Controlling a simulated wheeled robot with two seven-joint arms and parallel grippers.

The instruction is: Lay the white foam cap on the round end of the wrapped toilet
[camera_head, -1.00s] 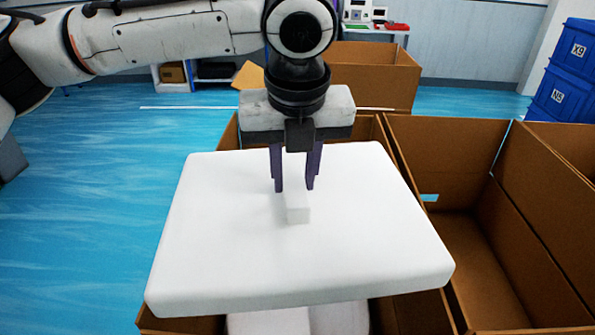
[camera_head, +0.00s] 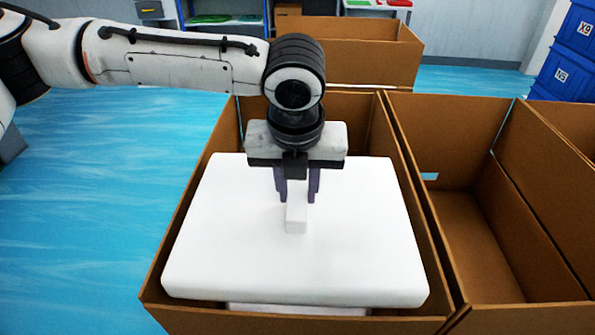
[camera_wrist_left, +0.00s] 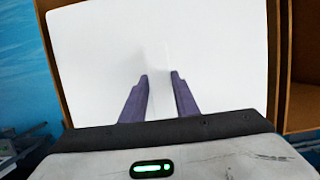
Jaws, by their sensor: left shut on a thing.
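The white foam cap (camera_head: 352,240) is a wide flat slab with a small raised block in its middle. My left gripper (camera_head: 298,198) is shut on that block, with its purple fingers on either side. The slab also fills much of the left wrist view (camera_wrist_left: 90,60), with the gripper's fingers (camera_wrist_left: 158,78) in front of it. The slab sits within the mouth of an open cardboard box, roughly level with its walls. A strip of a white thing (camera_head: 300,310) shows under the slab's near edge; the slab hides the rest, so the toilet's round end cannot be made out. My right gripper is not in view.
The cardboard box (camera_head: 190,215) surrounds the slab closely. An open, empty-looking box (camera_head: 470,250) stands directly to the right, and another box (camera_head: 375,62) stands behind. Blue crates (camera_head: 570,60) are at the far right. Blue floor (camera_head: 90,220) is clear at left.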

